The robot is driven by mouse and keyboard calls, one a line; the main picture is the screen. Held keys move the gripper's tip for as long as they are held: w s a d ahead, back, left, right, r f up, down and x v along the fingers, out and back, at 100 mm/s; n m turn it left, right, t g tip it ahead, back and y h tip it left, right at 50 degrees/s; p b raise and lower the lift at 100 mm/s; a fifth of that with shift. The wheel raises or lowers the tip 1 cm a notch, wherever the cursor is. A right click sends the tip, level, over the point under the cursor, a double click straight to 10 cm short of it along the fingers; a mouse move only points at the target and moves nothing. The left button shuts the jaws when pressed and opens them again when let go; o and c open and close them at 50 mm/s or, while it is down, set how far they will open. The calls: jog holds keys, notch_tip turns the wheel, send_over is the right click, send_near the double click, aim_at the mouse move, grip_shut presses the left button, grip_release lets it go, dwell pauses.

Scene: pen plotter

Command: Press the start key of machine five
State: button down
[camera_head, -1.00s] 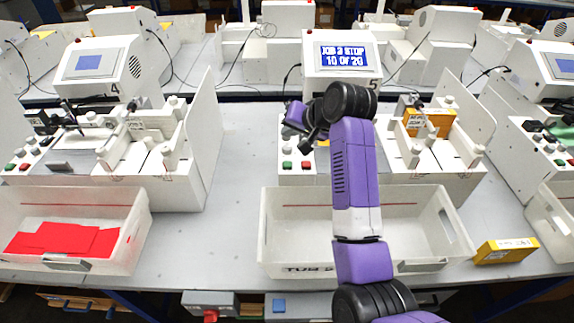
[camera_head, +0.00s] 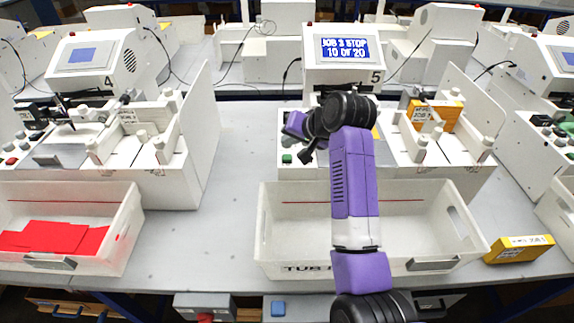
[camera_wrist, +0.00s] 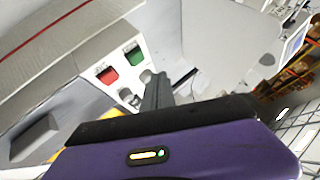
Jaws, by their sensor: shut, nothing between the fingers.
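Machine five (camera_head: 343,62) stands at the middle, marked 5; its screen (camera_head: 344,48) reads "JOB 3 STOP" and "10 OF 20". Its key panel is at the front left of its bed. A green key (camera_head: 287,158) shows there in the head view. In the wrist view the green key (camera_wrist: 133,54) sits beside a red key (camera_wrist: 107,75), with pale round keys near them. No key label is readable. My gripper (camera_head: 304,157) is shut and empty, over the panel just right of the green key. In the wrist view its dark finger (camera_wrist: 156,92) is beside the keys; contact is unclear.
A white tub (camera_head: 285,245) stands in front of machine five, below my arm. A yellow box (camera_head: 519,249) lies right of it. Machine four (camera_head: 97,62) and a tub of red sheets (camera_head: 125,236) are at the left. Bare table (camera_head: 236,165) lies between the machines.

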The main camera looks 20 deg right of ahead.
aim_at(284, 154)
jog(key=shift+f, duration=1.35)
jog(key=shift+f, duration=0.2)
dwell(0.9)
jog(key=shift+f, duration=0.2)
jog(key=shift+f, duration=0.5)
dwell(0.8)
jog(key=shift+r, duration=0.2)
jog(key=shift+r+p, duration=0.7)
notch_tip(284, 154, up, 5)
jog(key=p, duration=0.4)
jog(key=shift+r+p, duration=0.1)
jog(key=shift+p, duration=0.3)
